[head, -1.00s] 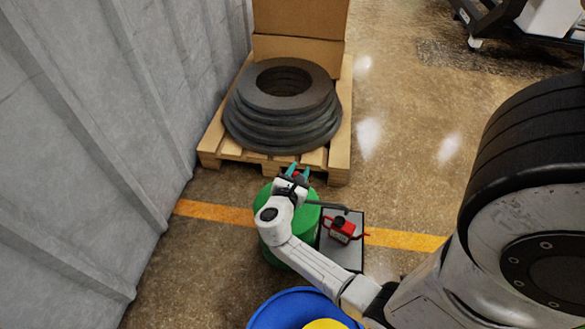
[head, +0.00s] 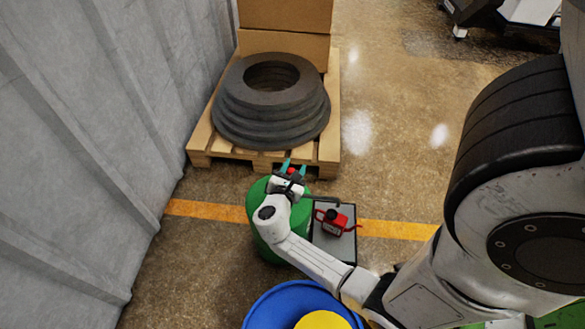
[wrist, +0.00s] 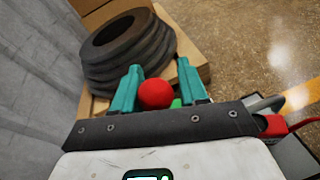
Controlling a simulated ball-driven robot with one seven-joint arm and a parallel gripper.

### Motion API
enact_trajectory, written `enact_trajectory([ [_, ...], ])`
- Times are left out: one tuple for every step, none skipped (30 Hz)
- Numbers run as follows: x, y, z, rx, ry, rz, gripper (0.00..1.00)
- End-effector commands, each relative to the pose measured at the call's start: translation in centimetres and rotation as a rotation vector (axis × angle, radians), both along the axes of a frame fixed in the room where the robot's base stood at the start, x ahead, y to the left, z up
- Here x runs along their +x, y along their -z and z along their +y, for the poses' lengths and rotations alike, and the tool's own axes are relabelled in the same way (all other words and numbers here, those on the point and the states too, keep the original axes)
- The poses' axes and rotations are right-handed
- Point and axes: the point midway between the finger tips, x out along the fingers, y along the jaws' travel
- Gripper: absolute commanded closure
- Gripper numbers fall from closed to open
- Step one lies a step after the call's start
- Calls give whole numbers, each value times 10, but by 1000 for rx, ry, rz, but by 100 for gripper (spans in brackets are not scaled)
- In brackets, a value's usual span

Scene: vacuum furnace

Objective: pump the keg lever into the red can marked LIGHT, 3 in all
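The green keg (head: 266,238) stands on the floor near the wall. The red ball knob (wrist: 156,94), which I take for the keg lever's end, lies between the teal fingers of my gripper (head: 294,168) above the keg. In the wrist view the fingers are spread either side of the knob, with a narrow gap at the right finger. The lever's shaft is mostly hidden. The red can (head: 334,222) sits on a grey plate (head: 335,248) right of the keg, below a dark spout (head: 322,199). Its marking cannot be read.
A wooden pallet (head: 200,157) with stacked dark rings (head: 271,115) and a cardboard box (head: 290,48) stands behind the keg. A grey ribbed wall (head: 75,150) bounds the left. A blue drum (head: 258,312) is in front.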

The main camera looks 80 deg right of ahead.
Motion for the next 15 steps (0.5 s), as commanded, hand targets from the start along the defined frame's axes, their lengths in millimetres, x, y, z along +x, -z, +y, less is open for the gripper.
enact_trajectory([
  [0,0,0,0,-1,-1,52],
  [1,0,0,0,-1,-1,49],
  [1,-1,0,-1,0,-2,45],
  [1,-1,0,-1,-1,-2,43],
  [1,-1,0,-1,-1,-2,43],
  [1,-1,0,-1,-1,-3,43],
  [1,-1,0,-1,-1,-3,43],
  [2,-1,0,-1,-1,-3,43],
  [2,-2,0,-2,-2,-3,43],
  [2,-2,0,-2,-2,-4,43],
  [2,-2,0,-2,-2,-4,43],
  [2,-2,1,-2,-3,-5,43],
  [2,-3,3,-2,-3,-4,43],
  [2,-4,5,-2,-3,-4,43],
  [2,-5,9,-3,-3,-4,43],
])
